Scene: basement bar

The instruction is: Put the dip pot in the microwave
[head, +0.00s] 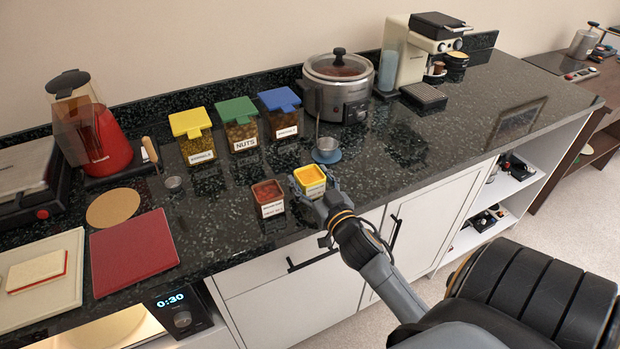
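Two small square pots with white labels stand near the front edge of the dark counter, a yellow one (311,176) and a red one (268,193). The label print is too small to tell which is the dip pot. My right gripper (316,196) is at the yellow pot, with its fingers low against the pot's near side and right side. I cannot tell whether they are closed on it. The microwave (182,320) sits below the counter at the lower left, with a 0:30 display and a lit interior. My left gripper is out of view.
Lidded jars (239,125) stand behind the pots, with a small metal cup (326,149) nearby. A red board (133,252), a cork mat (113,207) and a pale board (40,290) lie to the left. A slow cooker (337,87) and coffee machine (424,52) stand behind. The right counter is mostly clear.

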